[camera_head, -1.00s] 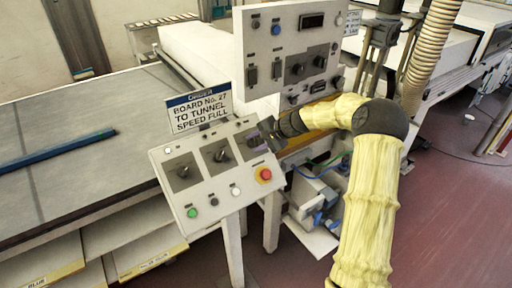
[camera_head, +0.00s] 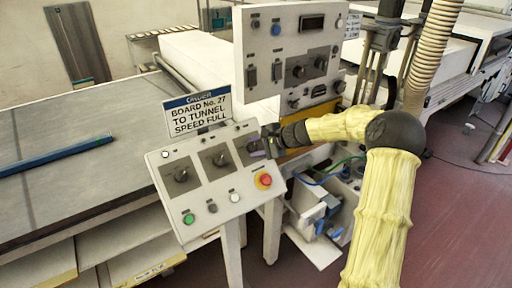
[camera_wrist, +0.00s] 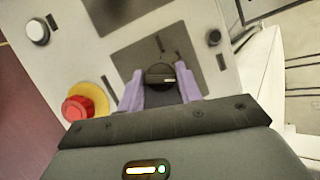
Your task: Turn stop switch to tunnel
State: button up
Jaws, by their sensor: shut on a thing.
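A sloped grey control panel (camera_head: 215,203) stands below a sign (camera_head: 199,114) reading "BOARD No. 27 TO TUNNEL SPEED FULL". It bears three dark plates with rotary switches, a left one (camera_head: 181,175), a middle one (camera_head: 220,159) and a right one at my gripper. My gripper (camera_head: 259,147) is at the right plate. In the wrist view its purple fingers (camera_wrist: 163,82) stand on either side of the black switch knob (camera_wrist: 165,74) and are shut on it. A pale pointer line on the knob lies roughly crosswise in that view. Small markings by the knob are unreadable.
A red stop button (camera_head: 264,180) on a yellow ring is close to my gripper; it also shows in the wrist view (camera_wrist: 76,108). A green button (camera_head: 189,218) is lower left. An upright panel (camera_head: 290,50) rises behind my gripper.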

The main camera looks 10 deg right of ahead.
jog(key=o, duration=0.9)
jog(key=shift+d+f, duration=0.1)
jog(key=shift+f, duration=0.05)
jog(key=shift+o, duration=0.2)
jog(key=b+v, duration=0.2)
jog(key=v, duration=1.5)
jog(key=shift+b, duration=0.35)
jog(key=shift+s, duration=0.2)
